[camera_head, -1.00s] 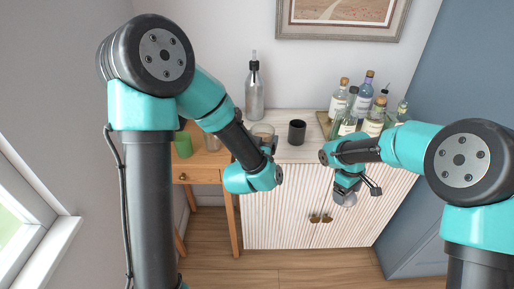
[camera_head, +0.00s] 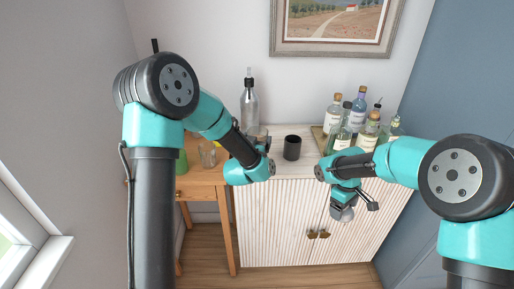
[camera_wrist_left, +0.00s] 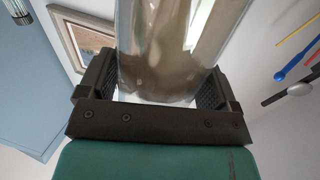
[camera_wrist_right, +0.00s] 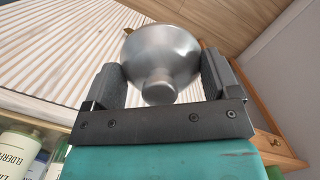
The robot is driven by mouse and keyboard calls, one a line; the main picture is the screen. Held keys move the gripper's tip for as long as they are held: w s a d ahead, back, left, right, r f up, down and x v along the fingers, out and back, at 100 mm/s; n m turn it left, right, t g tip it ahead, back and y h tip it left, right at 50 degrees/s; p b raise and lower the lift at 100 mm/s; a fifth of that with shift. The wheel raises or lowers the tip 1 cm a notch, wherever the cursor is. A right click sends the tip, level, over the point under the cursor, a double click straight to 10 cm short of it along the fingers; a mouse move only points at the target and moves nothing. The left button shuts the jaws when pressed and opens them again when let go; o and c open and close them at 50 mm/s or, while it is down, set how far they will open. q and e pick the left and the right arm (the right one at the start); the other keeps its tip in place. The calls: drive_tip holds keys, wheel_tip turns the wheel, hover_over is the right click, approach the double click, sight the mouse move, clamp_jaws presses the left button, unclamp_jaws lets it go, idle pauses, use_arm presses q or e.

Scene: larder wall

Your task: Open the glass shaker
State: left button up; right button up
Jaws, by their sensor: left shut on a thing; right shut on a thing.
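The clear glass body of the shaker (camera_wrist_left: 165,45) is between the jaws of my left gripper (camera_wrist_left: 155,88), which is shut on it. In the head view the glass (camera_head: 256,131) is mostly hidden behind my left wrist. My right gripper (camera_wrist_right: 160,85) is shut on a silvery metal shaker top (camera_wrist_right: 162,55), round and wide with a narrow knob. The metal top also shows in the head view (camera_head: 342,213), hanging in front of the cabinet. The glass and the metal top are well apart.
A black cup (camera_head: 292,148) stands on the white ribbed cabinet (camera_head: 285,220). Several bottles (camera_head: 357,118) crowd a tray at the cabinet's back right. A black-topped bottle (camera_head: 249,105) stands behind my left gripper. A wooden side table (camera_head: 205,183) at left holds a green cup (camera_head: 182,162) and a glass jar (camera_head: 208,153).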

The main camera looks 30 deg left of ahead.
sight(256, 133)
use_arm(q)
drive_tip(key=w+a, duration=0.2)
drive_tip(key=w, duration=0.1)
drive_tip(key=w+a, duration=0.1)
drive_tip(key=w, duration=0.1)
drive_tip(key=shift+f, duration=0.2)
drive_tip(key=shift+f, duration=1.75)
drive_tip(key=shift+f, duration=0.15)
drive_tip(key=o, duration=1.7)
drive_tip(key=shift+s+f, duration=0.1)
